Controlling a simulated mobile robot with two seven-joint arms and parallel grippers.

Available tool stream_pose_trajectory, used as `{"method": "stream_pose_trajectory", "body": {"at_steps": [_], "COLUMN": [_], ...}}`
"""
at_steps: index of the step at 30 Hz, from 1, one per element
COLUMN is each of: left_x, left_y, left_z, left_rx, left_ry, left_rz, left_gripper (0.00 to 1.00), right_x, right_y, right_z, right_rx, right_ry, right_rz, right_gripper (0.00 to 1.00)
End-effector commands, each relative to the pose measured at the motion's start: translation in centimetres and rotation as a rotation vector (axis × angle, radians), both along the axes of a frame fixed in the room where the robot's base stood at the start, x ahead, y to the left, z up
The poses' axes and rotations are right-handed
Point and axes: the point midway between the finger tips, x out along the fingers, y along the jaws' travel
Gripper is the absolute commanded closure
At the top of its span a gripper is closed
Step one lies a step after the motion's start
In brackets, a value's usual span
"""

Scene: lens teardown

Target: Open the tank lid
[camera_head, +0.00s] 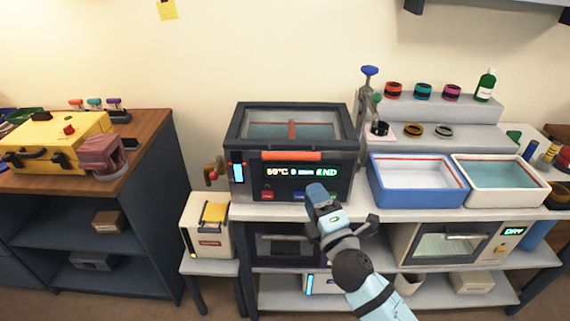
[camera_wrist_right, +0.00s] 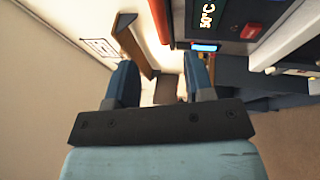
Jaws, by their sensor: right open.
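The tank (camera_head: 340,185) is a dark box on the bench with a lit front panel reading 50°C and END. Its lid (camera_head: 240,128) has a dark frame around a clear window and lies flat, closed on top. An orange handle bar (camera_head: 291,156) runs along the lid's front edge. My right gripper (camera_head: 318,192) is in front of the tank's panel, below and right of the handle's middle. In the right wrist view the fingers (camera_wrist_right: 160,75) are apart and empty, and the orange bar (camera_wrist_right: 160,20) shows beyond them, not between them. My left gripper is out of view.
A blue-rimmed tray (camera_head: 375,189) and a white tray (camera_head: 458,186) stand right of the tank. A metal stand (camera_head: 367,100) with a blue knob rises behind. A cream box (camera_head: 207,238) sits on a low stool at the left. Left of the tank is a floor gap.

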Motion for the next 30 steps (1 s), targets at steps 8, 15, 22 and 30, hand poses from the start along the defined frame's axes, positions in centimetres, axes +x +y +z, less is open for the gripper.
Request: {"method": "stream_pose_trajectory", "body": {"at_steps": [8,15,22,30], "left_x": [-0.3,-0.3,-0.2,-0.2], "left_y": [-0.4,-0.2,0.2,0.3], "left_z": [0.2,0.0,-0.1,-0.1], "left_rx": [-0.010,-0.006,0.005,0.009], "left_ry": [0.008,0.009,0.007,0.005], "left_rz": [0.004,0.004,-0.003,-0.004], "left_gripper": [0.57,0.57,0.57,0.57], "right_x": [4.0,8.6,11.4,12.1], "right_y": [1.7,3.7,4.8,5.1], "right_z": [1.2,2.1,2.6,2.8], "right_rx": [0.003,0.004,0.005,0.005], "right_ry": [-0.001,0.002,0.003,0.004], "right_rz": [0.001,0.000,0.001,0.000], "right_gripper": [0.52,0.52,0.52,0.52]}}
